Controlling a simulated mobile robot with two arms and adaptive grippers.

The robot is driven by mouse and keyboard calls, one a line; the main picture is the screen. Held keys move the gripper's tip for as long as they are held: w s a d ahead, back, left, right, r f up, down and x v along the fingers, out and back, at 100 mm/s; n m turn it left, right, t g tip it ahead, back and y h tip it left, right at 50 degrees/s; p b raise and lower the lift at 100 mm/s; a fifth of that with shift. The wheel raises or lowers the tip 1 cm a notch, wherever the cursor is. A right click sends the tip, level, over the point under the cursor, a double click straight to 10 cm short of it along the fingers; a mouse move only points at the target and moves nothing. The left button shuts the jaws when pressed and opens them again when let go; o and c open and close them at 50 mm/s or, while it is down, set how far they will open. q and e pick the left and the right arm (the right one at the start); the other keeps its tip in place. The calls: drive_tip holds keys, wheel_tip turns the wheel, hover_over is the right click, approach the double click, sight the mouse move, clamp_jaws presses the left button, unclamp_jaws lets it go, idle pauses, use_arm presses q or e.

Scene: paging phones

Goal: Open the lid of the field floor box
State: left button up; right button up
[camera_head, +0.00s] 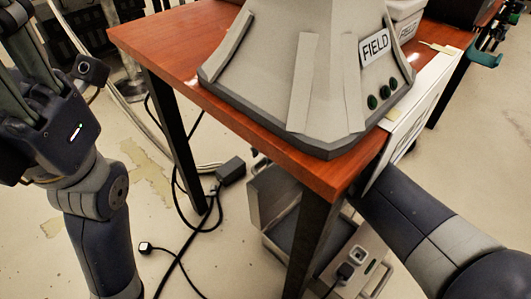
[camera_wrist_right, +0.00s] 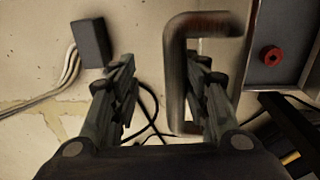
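The grey floor box (camera_head: 272,193) stands on the floor under the wooden table. The table's front leg hides part of it, and I cannot make out its lid clearly. In the right wrist view a worn grey-brown U-shaped handle (camera_wrist_right: 174,85) shows, its long bar between the spread fingers of my right gripper (camera_wrist_right: 162,68). The fingers are open; whether they touch the handle I cannot tell. In the head view my right arm reaches under the table, which hides that gripper. My left gripper (camera_head: 22,75) is raised at the left, away from the box; its finger gap is unclear.
The wooden table (camera_head: 180,42) bears a large grey device labelled FIELD (camera_head: 265,75). Its legs and edge crowd the box. A black adapter (camera_head: 231,171) and loose cables lie on the floor. A grey panel with a red knob (camera_wrist_right: 271,55) is right of the handle.

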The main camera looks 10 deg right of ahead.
wheel_tip(320, 180, up, 12)
drive_tip(key=shift+s+d, duration=0.2)
drive_tip(key=shift+s, duration=0.1)
idle(0.5)
